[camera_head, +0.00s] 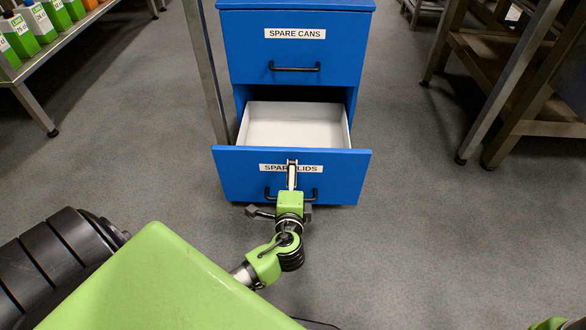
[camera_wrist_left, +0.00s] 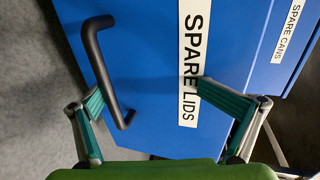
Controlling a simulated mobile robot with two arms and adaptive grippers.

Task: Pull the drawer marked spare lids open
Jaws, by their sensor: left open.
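The blue drawer marked spare lids (camera_head: 345,175) stands pulled out at the bottom of the blue cabinet, and its white inside looks empty. Its black bar handle (camera_head: 316,192) is partly covered by my left gripper (camera_head: 292,172) in the head view. In the left wrist view the handle (camera_wrist_left: 106,84) runs past the left finger, within the gap between the spread fingers of my left gripper (camera_wrist_left: 150,94). The left gripper is open and holds nothing. I cannot tell whether a finger touches the handle. The drawer's label (camera_wrist_left: 190,65) shows between the fingers. My right gripper is not shown.
The closed drawer marked spare cans (camera_head: 295,55) is above. A rack with green and orange cartons (camera_head: 40,25) stands at the upper left. A metal-legged table (camera_head: 500,90) stands at the right. Grey floor is clear around the cabinet's front.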

